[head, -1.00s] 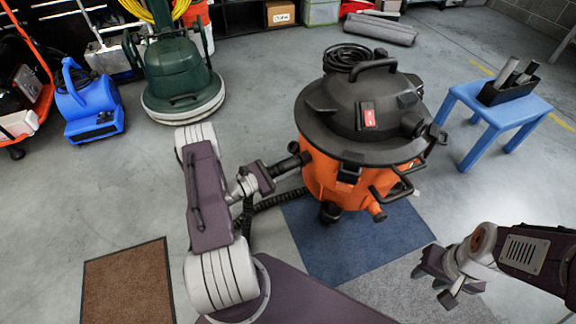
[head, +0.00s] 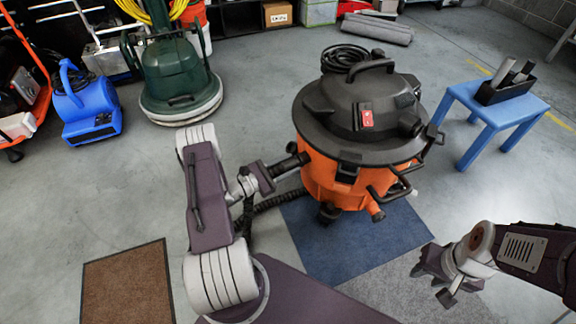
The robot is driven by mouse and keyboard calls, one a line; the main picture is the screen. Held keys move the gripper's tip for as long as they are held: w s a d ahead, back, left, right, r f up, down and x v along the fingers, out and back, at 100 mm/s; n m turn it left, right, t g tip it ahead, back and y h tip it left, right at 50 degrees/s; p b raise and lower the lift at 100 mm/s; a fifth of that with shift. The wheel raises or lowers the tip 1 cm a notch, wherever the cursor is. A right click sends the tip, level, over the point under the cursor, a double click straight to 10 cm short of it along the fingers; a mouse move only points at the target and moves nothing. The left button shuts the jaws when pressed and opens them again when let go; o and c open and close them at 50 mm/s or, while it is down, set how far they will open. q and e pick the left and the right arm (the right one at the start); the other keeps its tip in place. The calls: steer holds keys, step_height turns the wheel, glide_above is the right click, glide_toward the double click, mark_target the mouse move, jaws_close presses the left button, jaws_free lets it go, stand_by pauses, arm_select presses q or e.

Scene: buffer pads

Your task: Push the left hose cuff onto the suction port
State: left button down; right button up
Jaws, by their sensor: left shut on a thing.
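The orange and black shop vacuum (head: 322,180) stands upright in the middle of the head view. My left gripper (head: 283,168) is at the left side of its drum, shut on the dark hose cuff (head: 294,162). The cuff points at the drum wall just under the black lid. The suction port is hidden behind the cuff and gripper, so I cannot tell how far the cuff sits on it. A black ribbed hose (head: 270,202) runs below the gripper toward the drum. My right gripper (head: 434,278) is open and empty at the lower right, away from the vacuum.
A blue mat (head: 345,250) lies under the vacuum, with a grey mat (head: 395,290) in front. A blue stool (head: 490,115) with a dark tray stands at right. A green floor machine (head: 178,75) and blue blower (head: 92,115) stand at left. A brown mat (head: 125,282) lies lower left.

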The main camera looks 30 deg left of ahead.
arm_select(q)
steer(key=shift+w, duration=0.1)
steer(key=c, duration=0.8)
jaws_free()
steer(key=shift+s+a+r+p, duration=0.1)
steer(key=shift+s+a+p, duration=0.05)
steer(key=shift+s+p, duration=0.15)
steer(key=p+v, duration=0.4)
steer(key=v, duration=0.3)
steer(key=shift+s+a, duration=0.1)
steer(key=shift+s, duration=0.15)
steer(key=shift+s+a, duration=0.2)
steer(key=shift+s, duration=0.15)
